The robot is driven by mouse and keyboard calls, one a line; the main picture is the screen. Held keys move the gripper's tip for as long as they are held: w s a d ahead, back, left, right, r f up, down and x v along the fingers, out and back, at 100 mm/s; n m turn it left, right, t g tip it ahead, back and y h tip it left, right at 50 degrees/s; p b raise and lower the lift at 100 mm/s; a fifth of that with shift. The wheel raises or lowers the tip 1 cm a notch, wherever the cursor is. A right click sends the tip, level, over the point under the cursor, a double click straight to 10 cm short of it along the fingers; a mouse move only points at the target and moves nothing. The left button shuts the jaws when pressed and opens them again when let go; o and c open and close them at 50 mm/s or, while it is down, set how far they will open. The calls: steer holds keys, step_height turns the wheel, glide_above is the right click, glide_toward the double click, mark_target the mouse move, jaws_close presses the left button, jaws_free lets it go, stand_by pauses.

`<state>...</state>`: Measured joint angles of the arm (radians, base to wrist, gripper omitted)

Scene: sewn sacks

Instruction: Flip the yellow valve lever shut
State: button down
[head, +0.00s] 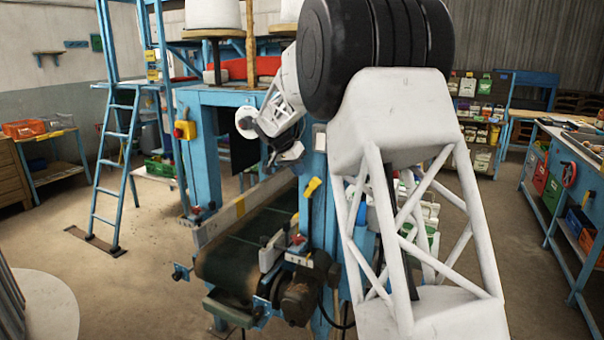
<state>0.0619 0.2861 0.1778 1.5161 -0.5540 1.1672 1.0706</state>
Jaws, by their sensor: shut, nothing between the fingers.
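The yellow valve lever (312,187) is on the blue post of the machine, above the near end of the belt. It is small and slants from upper right to lower left. My gripper (291,155) is a small dark shape at the end of my white arm, above and left of the lever in the picture. It looks shut and empty, and apart from the lever, though depth is hard to judge. The valve body behind the lever is too small to make out.
A dark conveyor belt (240,245) with a motor (300,300) lies below. A yellow box with a red button (184,130) is on the left post. A blue ladder (118,165) stands left. My arm hides much of the right of the machine.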

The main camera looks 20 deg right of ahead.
steer(key=d+v, duration=0.1)
steer(key=v, duration=1)
steer(key=shift+s+r, duration=0.35)
steer(key=shift+r, duration=0.1)
steer(key=c, duration=1.8)
jaws_free()
